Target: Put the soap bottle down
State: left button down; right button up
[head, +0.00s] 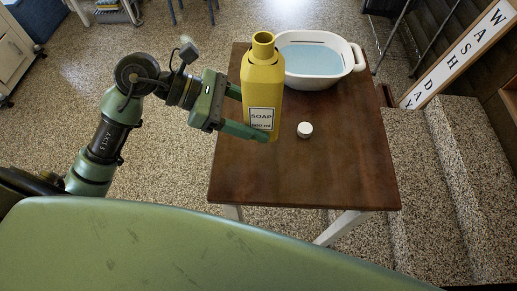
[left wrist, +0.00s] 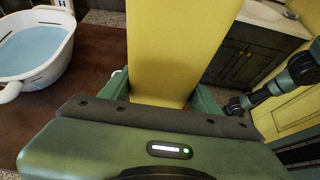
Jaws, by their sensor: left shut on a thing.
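The yellow soap bottle (head: 263,82) stands upright at the left part of the brown table, with a white "SOAP" label and an open neck with no cap on it. My left gripper (head: 248,112) is shut on the bottle from the left. In the left wrist view the bottle (left wrist: 180,45) fills the space between the fingers. Whether the bottle's base touches the table cannot be told. A small white cap (head: 305,130) lies on the table to the right of the bottle. My right gripper is not in view in the head view.
The brown table (head: 320,175) is bare at its front and right. A white tub of bluish water (head: 345,78) stands at its back, close behind the bottle. A "WASH DAY" sign (head: 455,55) leans by speckled steps (head: 430,150) at the right.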

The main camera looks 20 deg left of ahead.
pick_arm(q)
notch_tip(320, 180, down, 8)
jog(key=shift+d+p, duration=0.15)
jog(key=shift+p, duration=0.25)
jog(key=shift+f, duration=0.65)
notch_tip(320, 180, down, 4)
jog(key=shift+r, duration=0.25)
jog(key=shift+f, duration=0.3)
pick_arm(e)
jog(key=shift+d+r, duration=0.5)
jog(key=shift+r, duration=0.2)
pick_arm(q)
jog(key=shift+f, duration=0.15)
jog(key=shift+c, duration=1.9)
grip_release()
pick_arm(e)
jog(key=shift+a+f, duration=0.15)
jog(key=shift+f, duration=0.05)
